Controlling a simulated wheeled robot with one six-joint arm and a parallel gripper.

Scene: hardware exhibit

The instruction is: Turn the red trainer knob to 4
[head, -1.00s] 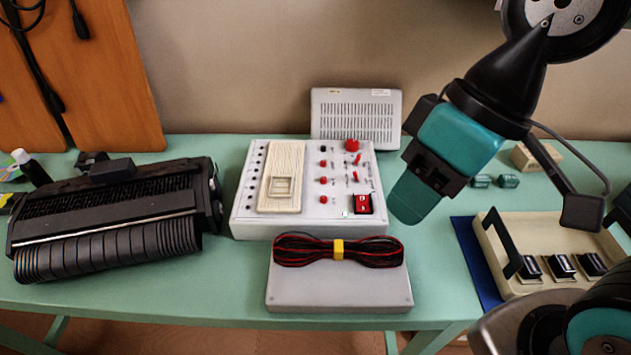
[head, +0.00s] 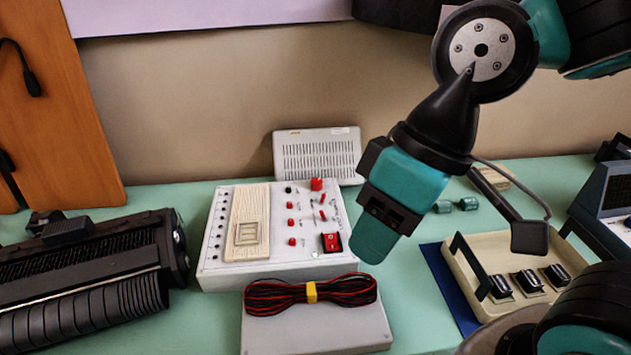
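The trainer (head: 270,265) is a white sloped box on the green table, left of my gripper. Its panel carries several small red knobs, a larger red knob (head: 317,184) at the back edge and a red rocker switch (head: 332,242) at the front right. Scale marks and any pointer are too small to read. My gripper (head: 372,245) hangs tilted, pointing down and left, just right of the trainer's front right corner. It appears apart from the trainer and holds nothing that I can see. Its teal body hides the fingertips' gap.
A grey box with a tied black-and-red cable (head: 312,293) lies in front of the trainer. A slotted grey box (head: 318,157) stands behind it. A black machine (head: 95,270) is at left. A cream tray (head: 470,258) with black parts lies right. Green table shows between trainer and tray.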

